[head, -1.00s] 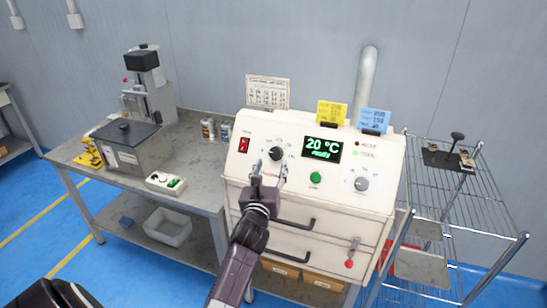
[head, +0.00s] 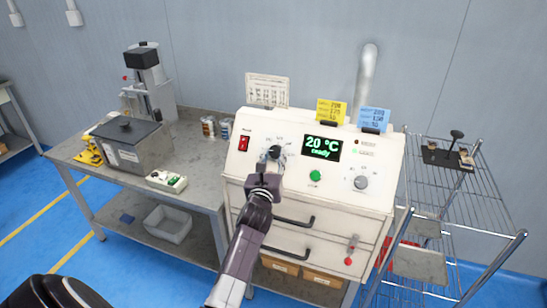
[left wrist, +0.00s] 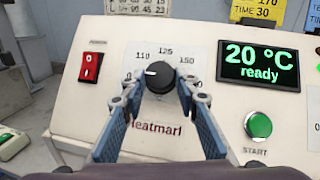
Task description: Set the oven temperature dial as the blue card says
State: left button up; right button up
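The oven's black temperature dial (head: 274,153) is on the left of the sloped front panel. In the left wrist view the dial (left wrist: 162,77) has labels 110, 125 and 150 around it, and its white mark points left, near or below 110. My left gripper (head: 268,168) is at the dial. In the left wrist view its fingers (left wrist: 163,92) are apart, one on each side of the dial; contact is unclear. The blue card (head: 374,118) stands on the oven's top edge, its small writing hard to read. My right gripper is not in view.
The display (head: 321,148) reads 20 °C ready, with a green start button (head: 315,176) below it. A red power switch (head: 244,143) is left of the dial. A yellow card (head: 331,109) stands beside the blue one. A second knob (head: 361,182) is at right.

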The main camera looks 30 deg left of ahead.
pick_arm(q)
jog(key=shift+c, duration=1.2)
